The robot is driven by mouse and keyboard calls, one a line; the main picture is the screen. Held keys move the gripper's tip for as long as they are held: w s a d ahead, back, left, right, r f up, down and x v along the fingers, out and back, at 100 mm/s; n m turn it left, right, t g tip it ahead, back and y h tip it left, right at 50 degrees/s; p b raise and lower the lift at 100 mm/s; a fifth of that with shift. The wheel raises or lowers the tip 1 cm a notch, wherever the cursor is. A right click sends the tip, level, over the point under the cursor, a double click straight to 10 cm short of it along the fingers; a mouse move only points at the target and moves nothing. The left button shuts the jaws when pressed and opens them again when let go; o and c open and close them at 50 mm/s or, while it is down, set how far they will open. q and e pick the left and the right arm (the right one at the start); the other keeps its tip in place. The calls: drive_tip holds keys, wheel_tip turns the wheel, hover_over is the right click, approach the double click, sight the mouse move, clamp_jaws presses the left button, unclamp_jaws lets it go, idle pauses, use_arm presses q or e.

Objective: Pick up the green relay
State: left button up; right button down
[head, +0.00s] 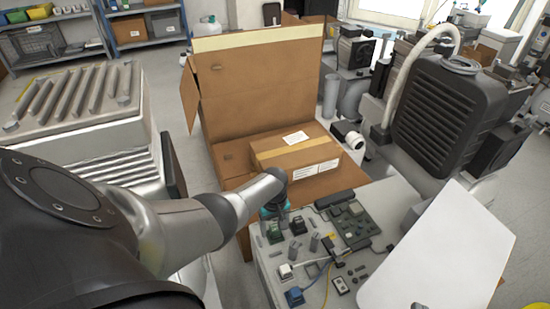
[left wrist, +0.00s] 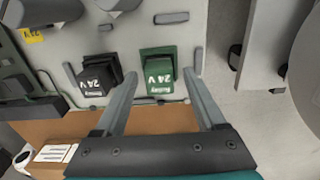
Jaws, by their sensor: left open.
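The green relay (left wrist: 157,70), marked 24 V, stands on the grey panel (left wrist: 215,20) in the left wrist view. A black relay (left wrist: 98,76), also marked 24 V, stands to its left. My left gripper (left wrist: 160,74) is open, with one fingertip on each side of the green relay in the picture. I cannot tell whether the fingers touch it. In the head view, my left gripper (head: 273,209) is over the far left part of the panel, by the green relay (head: 275,233), which it partly hides. My right gripper is not in view.
An open cardboard box (head: 262,90) with a taped carton (head: 295,157) inside stands just beyond the panel. A circuit board (head: 352,222), a blue connector (head: 294,297) and cables crowd the panel. A large white sheet (head: 440,255) is at the right.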

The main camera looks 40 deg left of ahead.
use_arm(q)
drive_tip(key=shift+c, duration=0.3)
clamp_jaws()
drive_tip(key=shift+r, duration=0.15)
idle(0.5)
